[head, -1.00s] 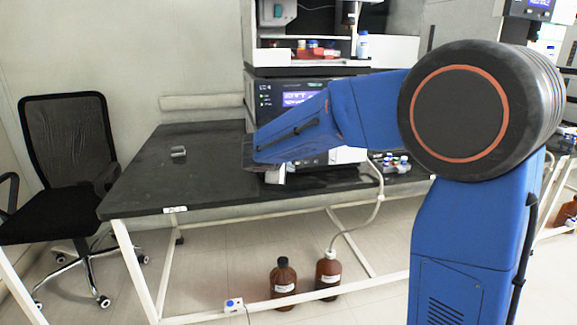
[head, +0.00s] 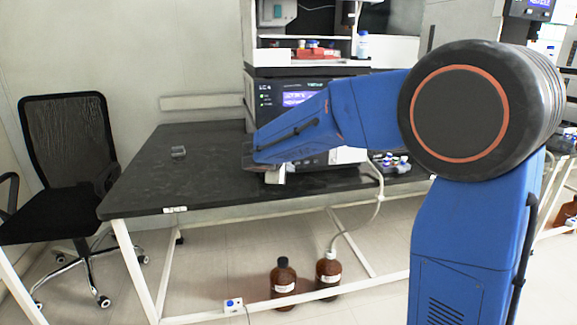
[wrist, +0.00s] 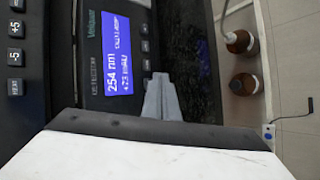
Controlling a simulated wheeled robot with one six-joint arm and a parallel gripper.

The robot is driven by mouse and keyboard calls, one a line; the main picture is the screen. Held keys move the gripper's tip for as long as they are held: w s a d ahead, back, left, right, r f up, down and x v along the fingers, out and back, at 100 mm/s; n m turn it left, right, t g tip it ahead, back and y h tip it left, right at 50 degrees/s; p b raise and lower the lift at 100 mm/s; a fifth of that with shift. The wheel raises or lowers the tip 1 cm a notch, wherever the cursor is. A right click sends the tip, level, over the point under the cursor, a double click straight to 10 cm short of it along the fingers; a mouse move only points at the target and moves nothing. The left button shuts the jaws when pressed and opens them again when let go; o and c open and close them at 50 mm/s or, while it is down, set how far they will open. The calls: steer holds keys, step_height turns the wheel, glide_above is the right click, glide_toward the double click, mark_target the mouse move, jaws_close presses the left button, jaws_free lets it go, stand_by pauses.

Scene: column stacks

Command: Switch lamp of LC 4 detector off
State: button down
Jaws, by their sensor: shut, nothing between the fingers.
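The LC 4 stack (head: 263,100) stands on the dark bench, with its label and a lit blue display at its upper front. My blue arm hides much of its lower front. In the wrist view, turned sideways, the detector panel (wrist: 89,60) has a lit blue display (wrist: 118,55) reading 254 nm and a mAU value. Small dark buttons (wrist: 145,45) line one side of the display. My gripper (wrist: 160,80) is shut and empty, its grey fingertips close to the panel near the button row. I cannot tell whether they touch it. No lamp switch label is readable.
The bench (head: 150,180) is clear to the left except for a small grey object (head: 178,152). Brown bottles (head: 283,278) stand on the floor below, with a tube to one. A black chair (head: 68,170) is at the left.

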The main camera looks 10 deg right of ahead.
stand_by(0.4)
steer(key=shift+w, duration=0.4)
steer(key=shift+w, duration=0.4)
stand_by(0.7)
steer(key=shift+s, duration=0.85)
steer(key=s, duration=0.5)
stand_by(0.7)
